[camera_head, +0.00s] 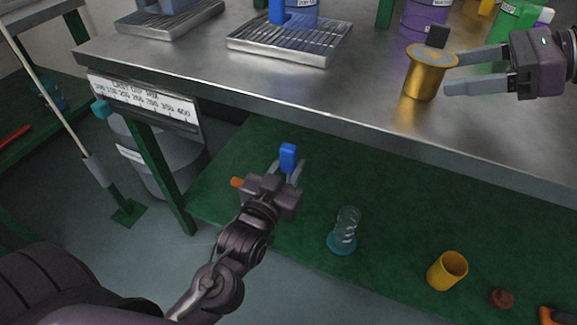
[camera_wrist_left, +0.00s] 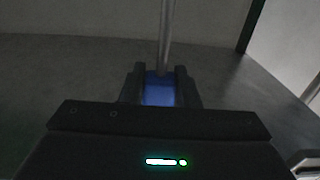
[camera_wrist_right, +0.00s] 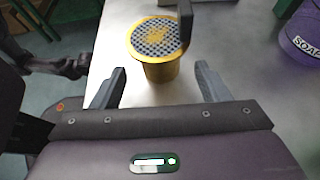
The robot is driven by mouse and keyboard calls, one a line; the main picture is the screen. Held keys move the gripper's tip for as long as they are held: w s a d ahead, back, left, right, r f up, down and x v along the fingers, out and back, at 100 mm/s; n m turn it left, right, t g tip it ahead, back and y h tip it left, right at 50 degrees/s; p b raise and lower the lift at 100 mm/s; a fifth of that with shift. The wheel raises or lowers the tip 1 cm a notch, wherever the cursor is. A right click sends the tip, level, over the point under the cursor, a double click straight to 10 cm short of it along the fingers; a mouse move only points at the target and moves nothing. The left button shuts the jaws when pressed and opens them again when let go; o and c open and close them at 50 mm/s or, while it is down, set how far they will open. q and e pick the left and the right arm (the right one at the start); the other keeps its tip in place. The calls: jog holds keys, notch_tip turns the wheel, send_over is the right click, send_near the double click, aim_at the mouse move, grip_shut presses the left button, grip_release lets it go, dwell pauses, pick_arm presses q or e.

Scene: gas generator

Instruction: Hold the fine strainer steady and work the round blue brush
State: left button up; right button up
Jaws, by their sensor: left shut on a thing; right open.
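The gold strainer (camera_head: 424,82) stands upright near the front edge of the metal bench, with a perforated disc on top and a dark tab at its rim. It also shows in the right wrist view (camera_wrist_right: 160,70). My right gripper (camera_head: 448,72) is open, its fingers pointing at the strainer from the right, with no visible grip. My left gripper (camera_head: 290,168) is shut on a blue handle (camera_head: 288,152), in front of and below the bench edge. In the left wrist view the blue piece (camera_wrist_left: 159,93) sits between the fingers and a metal rod (camera_wrist_left: 167,35) extends from it. No bristles are visible.
A slotted drip tray (camera_head: 290,48) with a blue item and a purple SOAP bucket (camera_head: 424,18) stand behind on the bench. The green lower shelf (camera_head: 390,215) holds a clear coiled object (camera_head: 346,228) and a yellow cup (camera_head: 447,271). The bench front edge lies between my grippers.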

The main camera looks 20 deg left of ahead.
aim_at(424, 77)
jog(key=shift+b+x, duration=0.7)
jog(key=shift+x, duration=2.25)
jog(key=c, duration=0.8)
